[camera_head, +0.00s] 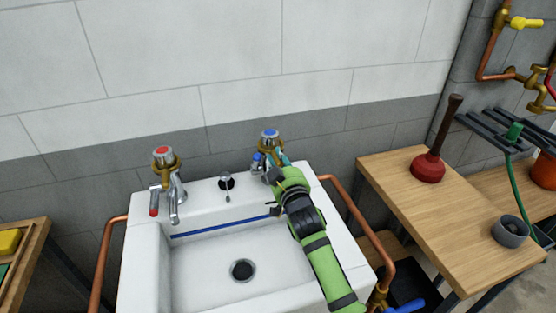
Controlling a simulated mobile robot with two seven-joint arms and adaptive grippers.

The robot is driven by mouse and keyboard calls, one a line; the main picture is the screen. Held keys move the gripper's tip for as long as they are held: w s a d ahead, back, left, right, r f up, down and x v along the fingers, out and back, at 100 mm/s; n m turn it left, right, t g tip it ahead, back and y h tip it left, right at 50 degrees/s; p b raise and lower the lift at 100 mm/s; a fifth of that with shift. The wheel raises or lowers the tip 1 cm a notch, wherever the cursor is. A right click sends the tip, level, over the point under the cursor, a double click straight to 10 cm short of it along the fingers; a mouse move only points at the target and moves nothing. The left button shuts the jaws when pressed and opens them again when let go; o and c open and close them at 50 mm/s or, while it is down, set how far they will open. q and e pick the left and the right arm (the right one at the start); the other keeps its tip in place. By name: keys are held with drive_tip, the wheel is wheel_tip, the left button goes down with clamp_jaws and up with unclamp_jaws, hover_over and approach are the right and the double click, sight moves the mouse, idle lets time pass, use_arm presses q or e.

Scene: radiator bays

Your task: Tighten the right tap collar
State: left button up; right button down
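The right tap (269,135) has a blue-marked top and a brass collar (265,145) below it, at the back right of the white sink (140,262). My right gripper (279,158) reaches in from the lower right, with its tip close against the front right side of this collar. The gripper and its green arm hide the lower part of the tap. I cannot tell whether the fingers are around the collar or only beside it. The left tap (166,165) has a red-marked top and a similar brass collar. My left gripper is not in view.
Copper pipes (103,258) run down both sides of the sink. A wooden bench (450,215) at the right holds a red plunger (429,165) and a grey cup (510,232). The tiled wall (230,60) stands close behind the taps. The basin is empty around its drain (242,269).

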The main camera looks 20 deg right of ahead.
drive_tip(key=c, duration=1.2)
unclamp_jaws()
drive_tip(key=shift+r, duration=0.4)
drive_tip(key=shift+o, duration=0.2)
drive_tip(key=shift+a+f, duration=0.1)
drive_tip(key=shift+f, duration=0.05)
drive_tip(key=shift+f, duration=0.1)
drive_tip(key=shift+s+f, duration=0.1)
drive_tip(key=shift+s, duration=0.45)
drive_tip(key=s, duration=1.1)
drive_tip(key=shift+w, duration=0.1)
